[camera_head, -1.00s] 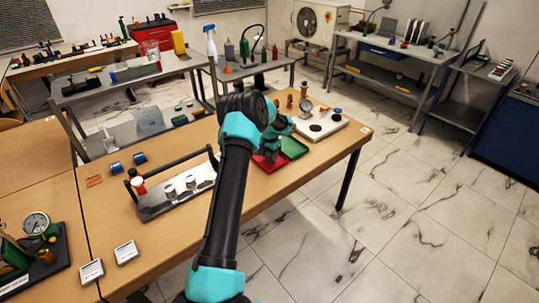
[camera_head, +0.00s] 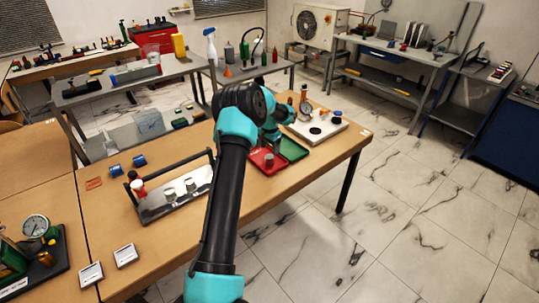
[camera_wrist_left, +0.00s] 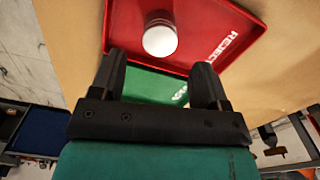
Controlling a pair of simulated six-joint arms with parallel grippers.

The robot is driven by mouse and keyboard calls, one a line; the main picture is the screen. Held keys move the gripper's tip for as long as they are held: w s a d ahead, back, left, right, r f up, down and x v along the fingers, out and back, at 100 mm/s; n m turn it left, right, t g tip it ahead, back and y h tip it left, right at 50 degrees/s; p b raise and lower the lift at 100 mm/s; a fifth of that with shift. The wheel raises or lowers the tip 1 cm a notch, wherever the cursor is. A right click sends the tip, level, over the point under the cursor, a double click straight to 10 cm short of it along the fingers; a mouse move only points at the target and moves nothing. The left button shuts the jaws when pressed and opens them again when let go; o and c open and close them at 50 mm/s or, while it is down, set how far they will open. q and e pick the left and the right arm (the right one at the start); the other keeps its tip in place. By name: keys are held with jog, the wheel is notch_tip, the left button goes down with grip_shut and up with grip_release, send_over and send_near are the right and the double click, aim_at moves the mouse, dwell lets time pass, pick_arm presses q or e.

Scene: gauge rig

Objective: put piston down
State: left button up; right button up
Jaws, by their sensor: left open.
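The piston (camera_head: 269,158), a short silvery cylinder, stands in the red tray (camera_head: 257,168). In the wrist view the piston (camera_wrist_left: 160,39) shows its pale round top on the red tray (camera_wrist_left: 215,22), which is lettered REJECT. The green tray (camera_head: 293,149) is beside the red one; part of it shows between my fingers in the wrist view (camera_wrist_left: 150,86). My left gripper (camera_wrist_left: 159,78) is open and empty, apart from the piston. In the head view my left gripper (camera_head: 274,138) is above the trays, its fingertips hard to make out. My right gripper is not in view.
A metal rack (camera_head: 165,196) with a black handle and several cylinders stands left on the table. A white plate (camera_head: 330,126) with dark round spots is beyond the trays. Two white cards (camera_head: 125,255) lie near the front left. Table between rack and trays is partly hidden by my arm.

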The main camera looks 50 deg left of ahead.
aim_at(270, 156)
pick_arm(q)
notch_tip(270, 156, up, 6)
dwell(0.9)
